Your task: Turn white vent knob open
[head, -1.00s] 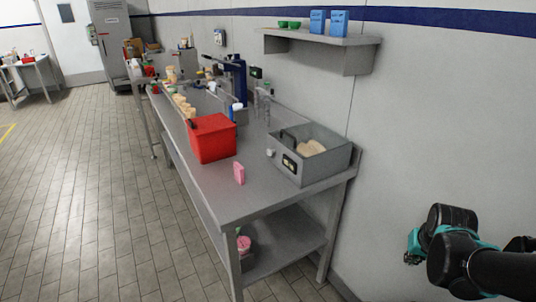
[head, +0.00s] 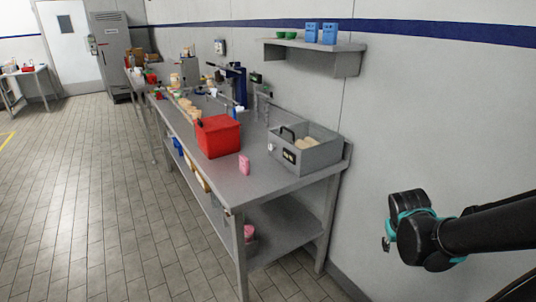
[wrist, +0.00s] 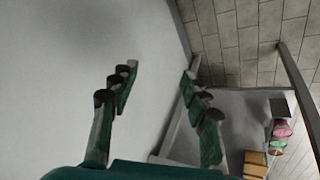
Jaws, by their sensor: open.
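A small white knob (head: 271,147) shows on the front left of a grey open-topped box (head: 318,158) on the steel table. It is too small for me to tell its turn position, and I cannot tell for sure that it is the vent knob. My gripper (wrist: 162,70) is open and empty in the wrist view, with both green-padded fingers apart in front of the plain wall. In the head view my gripper (head: 387,243) is at the right, beyond the table's right end and well away from the knob. The knob does not show in the wrist view.
The steel table (head: 245,195) carries a red bin (head: 218,137), a pink item (head: 244,165) and several objects farther back. A wall shelf (head: 345,47) hangs above the box. The wall (head: 430,110) is close on the right. The tiled floor (head: 90,200) at left is clear.

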